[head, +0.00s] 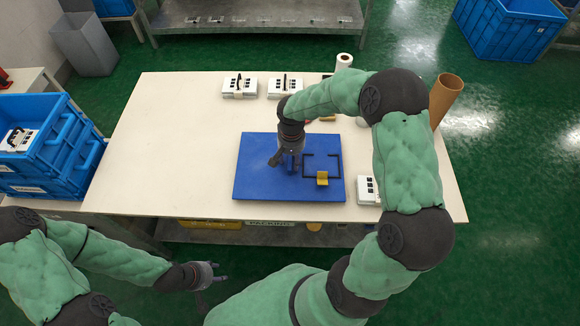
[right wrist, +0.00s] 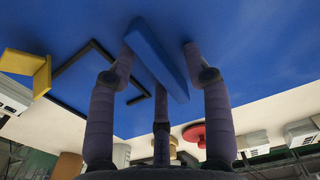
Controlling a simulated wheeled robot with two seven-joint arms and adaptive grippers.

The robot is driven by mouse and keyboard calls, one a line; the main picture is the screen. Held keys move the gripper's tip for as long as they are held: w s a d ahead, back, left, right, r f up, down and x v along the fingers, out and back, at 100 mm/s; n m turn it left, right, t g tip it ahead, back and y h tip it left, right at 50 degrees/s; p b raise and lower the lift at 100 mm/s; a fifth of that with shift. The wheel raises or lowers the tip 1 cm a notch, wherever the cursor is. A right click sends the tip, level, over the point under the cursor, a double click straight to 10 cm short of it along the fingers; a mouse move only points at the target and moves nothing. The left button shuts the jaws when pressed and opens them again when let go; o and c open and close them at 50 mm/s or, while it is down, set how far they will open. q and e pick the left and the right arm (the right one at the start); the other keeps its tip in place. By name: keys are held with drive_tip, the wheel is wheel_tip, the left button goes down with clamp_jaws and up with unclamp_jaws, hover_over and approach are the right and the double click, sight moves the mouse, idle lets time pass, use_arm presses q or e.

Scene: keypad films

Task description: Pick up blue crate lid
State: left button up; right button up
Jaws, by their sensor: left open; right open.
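A flat blue rectangular board (head: 250,180), which looks like the blue crate lid, lies on the white table. Black frame lines (head: 322,155) and a yellow angled piece (head: 322,178) are on its right half. My right gripper (head: 287,165) is over the middle of the board, pointing down. In the right wrist view my right gripper (right wrist: 158,65) is open, with a blue bar (right wrist: 158,60) between its fingers; I cannot tell whether they touch it. My left gripper (head: 213,276) is open and empty, in front of the table and away from the board.
White keypad boxes (head: 239,87) stand at the table's back edge, and another (head: 368,190) lies right of the board. A brown tube (head: 445,98) stands at the right. Blue crates (head: 45,150) are stacked left of the table. The table's left half is clear.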

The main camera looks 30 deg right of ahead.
drive_tip(key=shift+f, duration=0.25)
idle(0.3)
drive_tip(key=shift+c, duration=0.5)
clamp_jaws()
